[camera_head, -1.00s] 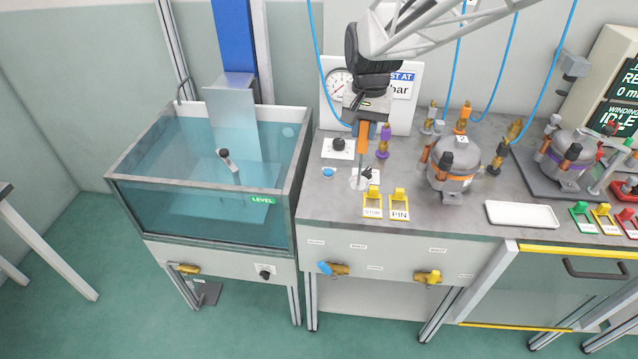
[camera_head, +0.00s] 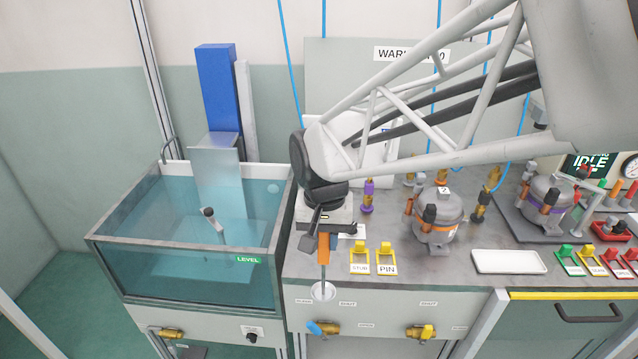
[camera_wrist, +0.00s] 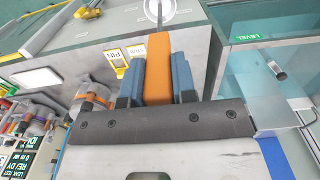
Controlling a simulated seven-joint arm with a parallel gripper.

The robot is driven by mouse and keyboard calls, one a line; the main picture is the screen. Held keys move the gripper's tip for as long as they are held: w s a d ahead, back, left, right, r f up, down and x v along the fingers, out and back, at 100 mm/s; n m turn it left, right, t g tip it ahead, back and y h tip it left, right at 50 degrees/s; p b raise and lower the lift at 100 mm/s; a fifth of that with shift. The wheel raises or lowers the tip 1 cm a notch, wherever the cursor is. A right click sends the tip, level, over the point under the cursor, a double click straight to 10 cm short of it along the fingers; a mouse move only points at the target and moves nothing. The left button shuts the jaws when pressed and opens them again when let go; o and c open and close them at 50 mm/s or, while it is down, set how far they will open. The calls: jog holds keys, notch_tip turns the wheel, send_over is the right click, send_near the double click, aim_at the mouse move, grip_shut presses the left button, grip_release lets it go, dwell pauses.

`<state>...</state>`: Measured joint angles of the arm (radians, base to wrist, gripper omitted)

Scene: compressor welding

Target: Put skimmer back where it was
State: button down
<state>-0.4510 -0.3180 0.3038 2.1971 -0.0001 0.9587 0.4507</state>
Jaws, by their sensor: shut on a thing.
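The skimmer (camera_head: 323,251) has an orange handle, a thin rod and a round pale disc at its lower end. My gripper (camera_head: 322,236) is shut on the handle, and the skimmer hangs upright below it. The disc appears over the bench's front edge in the head view; its exact height and distance from the edge cannot be told. In the wrist view the orange handle (camera_wrist: 158,68) is between the blue fingers of my gripper (camera_wrist: 158,82), with part of the disc at the top edge.
A water tank (camera_head: 110,238) stands to the left, with a plate and a dark-topped rod in it. Yellow STUB and PIN holders (camera_head: 386,262), a white tray (camera_head: 509,261) and a compressor (camera_head: 438,222) are on the bench to the right. Yellow valves are on the bench front.

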jog(key=shift+w, duration=0.1)
jog(key=w+a, duration=0.3)
jog(key=w, duration=0.4)
jog(key=w+a+f, duration=0.1)
jog(key=w+a, duration=0.2)
jog(key=w, duration=0.4)
jog(key=shift+w+a+f, duration=0.2)
jog(key=shift+a+f, duration=0.05)
jog(key=shift+a, duration=0.1)
jog(key=shift+f, duration=1.95)
jog(key=c, duration=0.9)
grip_release()
jog(key=shift+r, duration=0.2)
notch_tip(320, 180, up, 12)
